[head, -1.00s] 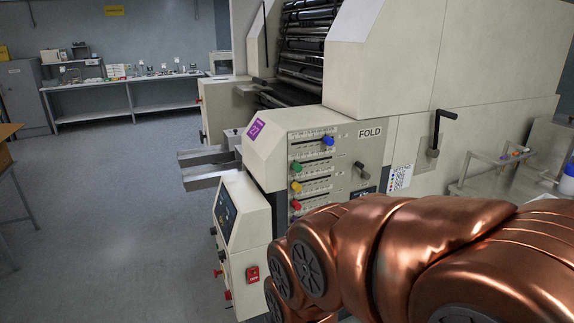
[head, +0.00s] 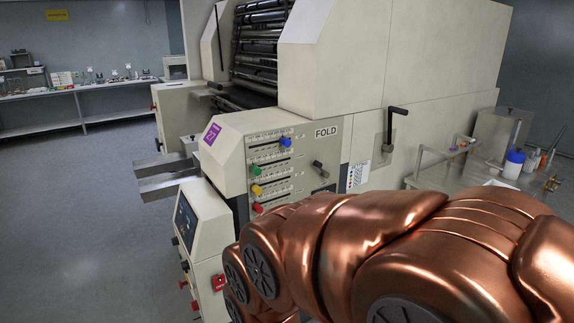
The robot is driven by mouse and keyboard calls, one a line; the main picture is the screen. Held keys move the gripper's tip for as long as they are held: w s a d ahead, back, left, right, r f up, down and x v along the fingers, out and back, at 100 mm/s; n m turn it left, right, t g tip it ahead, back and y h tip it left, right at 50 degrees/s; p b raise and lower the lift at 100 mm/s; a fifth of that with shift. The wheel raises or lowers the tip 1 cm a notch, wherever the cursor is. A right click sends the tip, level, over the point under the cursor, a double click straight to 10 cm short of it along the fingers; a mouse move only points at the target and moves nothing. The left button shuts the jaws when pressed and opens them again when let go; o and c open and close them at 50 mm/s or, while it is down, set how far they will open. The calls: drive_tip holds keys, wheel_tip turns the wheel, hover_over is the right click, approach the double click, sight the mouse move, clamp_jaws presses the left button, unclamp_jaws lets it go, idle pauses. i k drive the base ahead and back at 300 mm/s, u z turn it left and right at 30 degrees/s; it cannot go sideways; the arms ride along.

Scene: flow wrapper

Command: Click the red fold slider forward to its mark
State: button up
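The red fold slider (head: 257,208) is the lowest coloured knob on the machine's FOLD panel (head: 300,152). It sits near the left end of its scale row, just above my copper arm, which hides the lower part of the panel. Above it are a yellow slider (head: 256,190), a green slider (head: 255,170) and a blue slider (head: 285,142), the blue one further right. The red slider's mark is too small to make out. My gripper is not in view; only arm links show.
A crank handle (head: 393,125) stands further right. A control box (head: 197,235) with a screen and red switches stands at the lower left. Open floor (head: 80,200) lies to the left.

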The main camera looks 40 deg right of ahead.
sight(257, 208)
drive_tip(key=z, duration=0.8)
